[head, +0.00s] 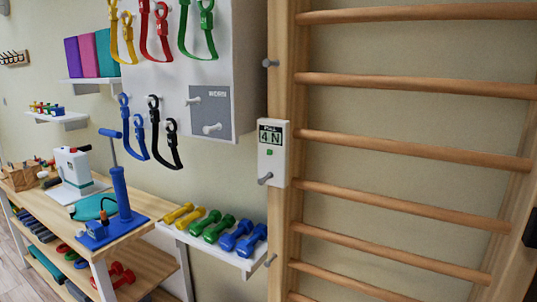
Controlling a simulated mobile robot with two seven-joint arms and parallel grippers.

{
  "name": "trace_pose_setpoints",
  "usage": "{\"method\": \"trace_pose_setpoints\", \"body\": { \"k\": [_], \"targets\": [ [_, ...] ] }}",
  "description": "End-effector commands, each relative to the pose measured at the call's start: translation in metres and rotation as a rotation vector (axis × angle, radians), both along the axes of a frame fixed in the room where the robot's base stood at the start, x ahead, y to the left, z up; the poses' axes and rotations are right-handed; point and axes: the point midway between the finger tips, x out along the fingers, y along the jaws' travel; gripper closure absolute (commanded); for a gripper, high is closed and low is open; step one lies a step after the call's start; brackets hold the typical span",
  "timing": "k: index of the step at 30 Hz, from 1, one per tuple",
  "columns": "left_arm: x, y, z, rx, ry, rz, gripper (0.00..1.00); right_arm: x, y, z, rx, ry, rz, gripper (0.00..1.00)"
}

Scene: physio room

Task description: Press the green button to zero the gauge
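The gauge (279,170) is a white box fixed to the wooden post of the wall bars, in the middle of the head view. Its display (271,134) is pale green and reads 4 N under a small heading. A grey hook or peg (265,179) sticks out from the lower part of the box. Neither of my grippers is in view, and nothing touches the gauge.
Wooden wall bars (415,145) fill the right. Left of the post are a white panel with hanging coloured straps (131,130) and a shelf of dumbbells (243,238). A wooden bench (137,236) holds a blue pump (121,190) and a white device (74,166).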

Motion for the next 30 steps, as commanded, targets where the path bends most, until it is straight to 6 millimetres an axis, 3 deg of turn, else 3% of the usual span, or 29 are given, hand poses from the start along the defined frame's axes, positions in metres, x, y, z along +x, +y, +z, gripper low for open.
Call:
{"method": "trace_pose_setpoints", "body": {
  "k": [9,30],
  "targets": [
    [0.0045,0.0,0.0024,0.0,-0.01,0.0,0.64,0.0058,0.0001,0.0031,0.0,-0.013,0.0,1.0],
    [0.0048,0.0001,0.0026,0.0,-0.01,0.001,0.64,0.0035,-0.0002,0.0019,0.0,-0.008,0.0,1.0]
  ]
}}
